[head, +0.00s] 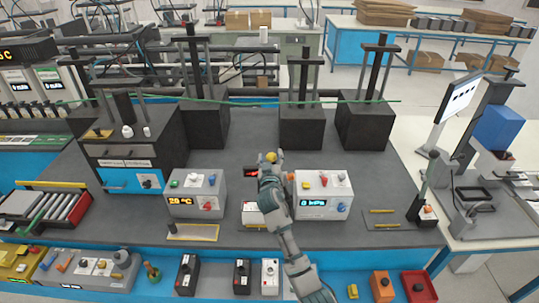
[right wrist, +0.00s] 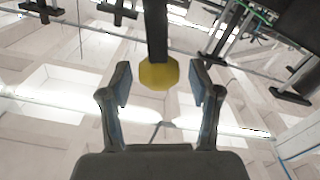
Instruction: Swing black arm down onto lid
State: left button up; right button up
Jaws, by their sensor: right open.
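My right gripper (head: 270,166) is over the middle of the dark bench. The right wrist view shows its two fingers (right wrist: 159,95) apart and empty. A black arm (right wrist: 156,32) with a yellow knob (right wrist: 158,74) at its end hangs from the top of that view. The knob appears between and just beyond the fingertips; I cannot tell whether they touch it. In the head view the yellow knob (head: 271,157) shows just past my gripper, and the gripper hides most of what is below. I cannot make out the lid. My left gripper is not in view.
A grey box with a yellow readout (head: 197,193) stands left of my arm, and a white box with a blue readout (head: 322,195) stands close on its right. Tall black presses (head: 303,122) line the back. Bare bench lies at the right (head: 385,178).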

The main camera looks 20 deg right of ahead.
jog(key=shift+w+d, duration=0.3)
jog(key=shift+d, duration=0.05)
jog(key=shift+w+d, duration=0.15)
jog(key=shift+a, duration=0.7)
grip_shut()
jog(key=shift+d, duration=0.2)
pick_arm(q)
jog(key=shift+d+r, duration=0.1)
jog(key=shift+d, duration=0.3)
pick_arm(e)
jog(key=shift+d, duration=0.15)
jog(key=shift+f, duration=0.1)
